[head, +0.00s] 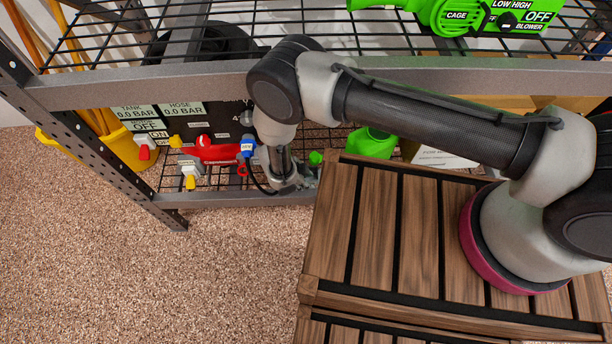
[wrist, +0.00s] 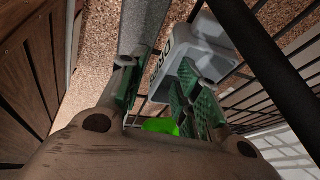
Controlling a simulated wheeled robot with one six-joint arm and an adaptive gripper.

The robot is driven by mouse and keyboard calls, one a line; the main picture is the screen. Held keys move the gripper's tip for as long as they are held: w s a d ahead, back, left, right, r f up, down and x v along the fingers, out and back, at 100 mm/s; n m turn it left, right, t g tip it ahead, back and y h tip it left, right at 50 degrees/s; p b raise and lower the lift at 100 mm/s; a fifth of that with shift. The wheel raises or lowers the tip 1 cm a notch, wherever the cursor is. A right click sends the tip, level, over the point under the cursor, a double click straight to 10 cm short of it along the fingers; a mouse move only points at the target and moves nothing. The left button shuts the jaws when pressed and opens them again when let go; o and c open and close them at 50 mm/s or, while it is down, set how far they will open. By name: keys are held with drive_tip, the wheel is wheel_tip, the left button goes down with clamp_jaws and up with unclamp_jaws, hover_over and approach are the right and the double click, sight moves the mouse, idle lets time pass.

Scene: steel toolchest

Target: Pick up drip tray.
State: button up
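The drip tray (wrist: 212,58) is a light grey, shallow tray with a dark-lettered label on its left wall, seen in the wrist view. My gripper (wrist: 160,82) has its two green-padded fingers apart. The right finger overlaps the inside of the tray in the picture, and the left finger is outside its labelled wall. That wall shows between the fingers; I cannot tell whether either finger touches it. In the head view my gripper (head: 286,182) reaches down to the front edge of the lower wire shelf. The tray is mostly hidden there behind my gripper.
A grey shelf beam (wrist: 145,28) runs close by the left finger. A green can (head: 371,143) and a red tool (head: 212,153) are on the lower shelf. A slatted wooden crate (head: 375,235) stands right of my gripper. The upper shelf beam (head: 150,88) crosses above.

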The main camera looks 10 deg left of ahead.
drive_tip(key=shift+f, duration=0.1)
drive_tip(key=c, duration=0.6)
clamp_jaws()
